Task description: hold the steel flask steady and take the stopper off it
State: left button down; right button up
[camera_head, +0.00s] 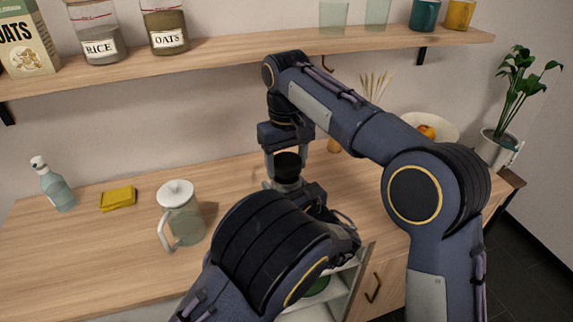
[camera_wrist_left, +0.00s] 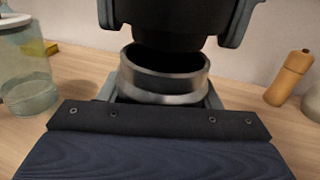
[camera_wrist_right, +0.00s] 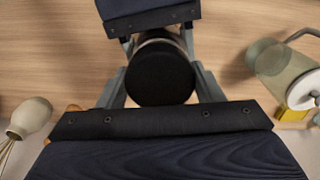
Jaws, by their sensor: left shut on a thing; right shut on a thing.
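The steel flask (camera_wrist_left: 165,92) stands upright, and its round metal rim and dark mouth show in the left wrist view. My left gripper (camera_head: 288,188) is shut around the flask from the front, low in the head view. The black stopper (camera_head: 287,168) is between the fingers of my right gripper (camera_head: 287,158), which reaches down from above. In the left wrist view the wide part of the stopper (camera_wrist_left: 168,18) is above the rim. The right wrist view shows the stopper's round top (camera_wrist_right: 160,76) between the fingers.
A glass jug (camera_head: 181,217) with a white lid stands left of the flask, with a yellow sponge (camera_head: 117,198) and a bottle (camera_head: 54,186) further left. A wooden mill (camera_wrist_left: 290,77) and fruit plate (camera_head: 436,127) are to the right. A shelf (camera_head: 230,51) runs above.

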aim_at(287, 160)
jog(key=shift+r, duration=0.2)
jog(key=shift+r, duration=2)
pick_arm(q)
jog(key=shift+c, duration=2)
grip_release()
